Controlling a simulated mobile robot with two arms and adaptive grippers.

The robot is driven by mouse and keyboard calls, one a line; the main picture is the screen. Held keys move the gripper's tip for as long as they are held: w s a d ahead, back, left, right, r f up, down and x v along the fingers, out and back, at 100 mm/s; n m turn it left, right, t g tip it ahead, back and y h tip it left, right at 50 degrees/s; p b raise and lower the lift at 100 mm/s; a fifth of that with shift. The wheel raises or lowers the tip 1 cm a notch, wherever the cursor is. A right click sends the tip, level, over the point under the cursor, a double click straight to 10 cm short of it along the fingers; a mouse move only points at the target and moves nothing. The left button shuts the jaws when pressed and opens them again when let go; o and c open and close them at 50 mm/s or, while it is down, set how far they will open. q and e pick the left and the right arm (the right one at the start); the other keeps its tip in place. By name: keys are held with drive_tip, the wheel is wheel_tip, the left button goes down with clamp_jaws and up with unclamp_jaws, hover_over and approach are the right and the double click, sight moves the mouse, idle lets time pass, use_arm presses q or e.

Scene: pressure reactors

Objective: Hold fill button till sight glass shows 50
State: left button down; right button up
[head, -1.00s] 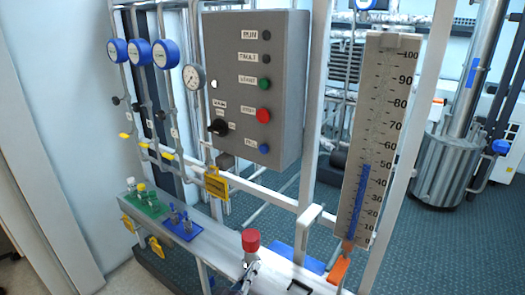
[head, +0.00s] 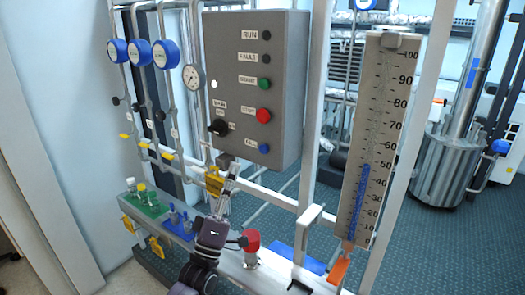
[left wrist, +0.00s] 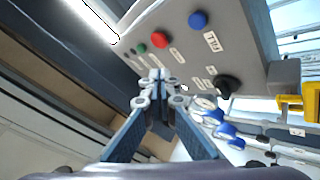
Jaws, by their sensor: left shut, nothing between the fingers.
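The blue fill button (head: 264,148) is the lowest button on the grey control panel (head: 240,60). It also shows at the top of the left wrist view (left wrist: 198,19). The sight glass (head: 378,120) is a tall scale at the right, and its blue column (head: 361,195) tops out close to the 50 mark. My left gripper (head: 232,168) is shut and empty, below and left of the blue button and apart from it in the head view. In the left wrist view the shut fingertips (left wrist: 157,75) point toward the panel. My right gripper is not in view.
A red button (head: 263,115), a green button (head: 264,84) and a black selector knob (head: 218,127) are on the same panel. A yellow valve handle (head: 213,181) sits just left of my fingers. A red knob (head: 251,241) stands on the bench rail by my left arm.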

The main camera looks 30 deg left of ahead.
sight(264, 149)
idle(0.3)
use_arm(q)
drive_tip(key=w+b, duration=0.3)
drive_tip(key=w, duration=0.6)
drive_tip(key=shift+d+b, duration=0.3)
drive_tip(key=shift+d, duration=0.05)
idle(1.1)
drive_tip(key=shift+w+b, duration=0.3)
drive_tip(key=shift+w, duration=0.05)
drive_tip(key=shift+w+d+b, duration=0.1)
drive_tip(key=shift+w+b, duration=0.25)
drive_tip(key=shift+w, duration=0.1)
idle(0.6)
drive_tip(key=shift+s, duration=0.15)
idle(0.5)
drive_tip(key=shift+s+p, duration=0.4)
drive_tip(key=shift+s, duration=0.35)
